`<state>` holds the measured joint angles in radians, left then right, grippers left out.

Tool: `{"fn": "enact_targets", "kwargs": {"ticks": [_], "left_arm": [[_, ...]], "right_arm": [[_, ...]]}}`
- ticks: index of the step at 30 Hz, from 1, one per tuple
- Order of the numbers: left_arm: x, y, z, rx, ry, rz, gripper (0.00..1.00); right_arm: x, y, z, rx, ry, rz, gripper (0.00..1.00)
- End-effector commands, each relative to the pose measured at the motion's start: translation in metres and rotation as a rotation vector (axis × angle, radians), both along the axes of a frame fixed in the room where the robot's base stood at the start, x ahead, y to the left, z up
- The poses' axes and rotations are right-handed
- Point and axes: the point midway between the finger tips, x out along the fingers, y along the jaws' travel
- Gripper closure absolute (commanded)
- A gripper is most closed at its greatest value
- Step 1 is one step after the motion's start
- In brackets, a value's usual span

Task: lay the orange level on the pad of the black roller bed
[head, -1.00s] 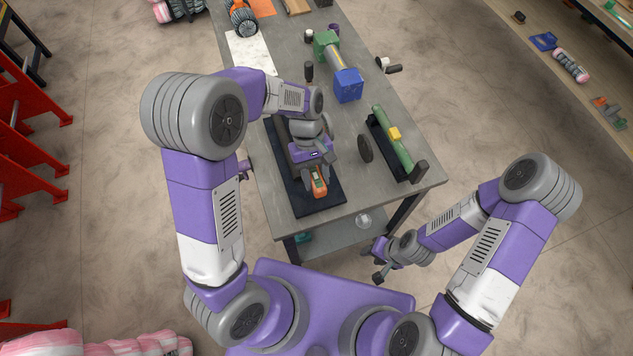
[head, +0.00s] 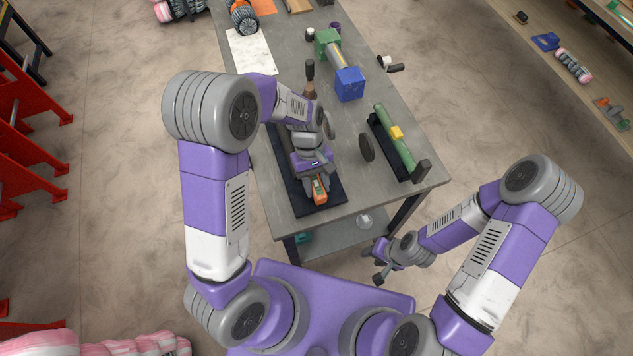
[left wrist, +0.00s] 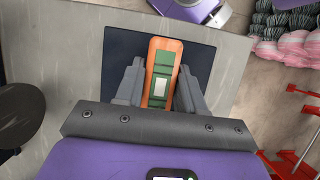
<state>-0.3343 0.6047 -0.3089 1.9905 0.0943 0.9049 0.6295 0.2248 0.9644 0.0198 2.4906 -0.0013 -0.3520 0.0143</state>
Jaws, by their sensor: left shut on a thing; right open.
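The orange level (head: 320,197) has a green middle with a pale patch. My left gripper (head: 316,187) is shut on it, over the front end of a dark flat tray (head: 330,202). In the left wrist view the level (left wrist: 152,60) lies between the two grey fingers (left wrist: 160,85), with the dark tray (left wrist: 120,50) behind it. I cannot tell whether it touches the tray. A black bed (head: 383,145) stands to the right, bearing a long green roller (head: 408,157) with a yellow block (head: 397,132) on it. My right gripper (head: 379,263) is open and empty, off the table's front right.
A dark disc (head: 366,148) stands between the tray and the green roller. A black-handled tool (head: 310,70) stands behind my left arm. Bare grey tabletop (head: 345,150) lies between tray and disc.

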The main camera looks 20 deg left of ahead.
Motion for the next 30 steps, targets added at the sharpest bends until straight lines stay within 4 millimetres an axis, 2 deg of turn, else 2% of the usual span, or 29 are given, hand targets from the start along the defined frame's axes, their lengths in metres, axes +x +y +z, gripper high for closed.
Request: {"fn": "enact_targets", "kwargs": {"ticks": [3,4,9,17,20,23,30], "left_arm": [[0.0,0.0,-0.001,0.0,0.0,0.0,0.96],[0.0,0.0,-0.001,0.0,0.0,0.0,0.59],[0.0,0.0,-0.001,0.0,0.0,0.0,0.36],[0.0,0.0,0.0,0.0,0.0,0.0,0.36],[0.0,0.0,0.007,0.0,-0.001,0.0,0.36],[0.004,0.001,0.022,-0.001,-0.005,0.002,0.36],[0.021,0.013,0.071,-0.001,-0.006,0.001,0.36]], "right_arm": [[0.0,0.0,-0.001,0.0,0.0,0.0,0.57],[0.0,0.0,0.0,0.0,0.0,0.0,0.57],[0.0,0.0,0.0,0.0,0.0,0.0,0.57],[0.0,0.0,0.0,0.0,0.0,0.0,0.57],[0.0,0.0,0.004,0.0,0.0,0.0,0.57],[0.0,0.0,0.009,0.0,0.0,0.0,0.57],[0.0,0.0,0.018,0.0,0.0,0.0,0.57]]}}
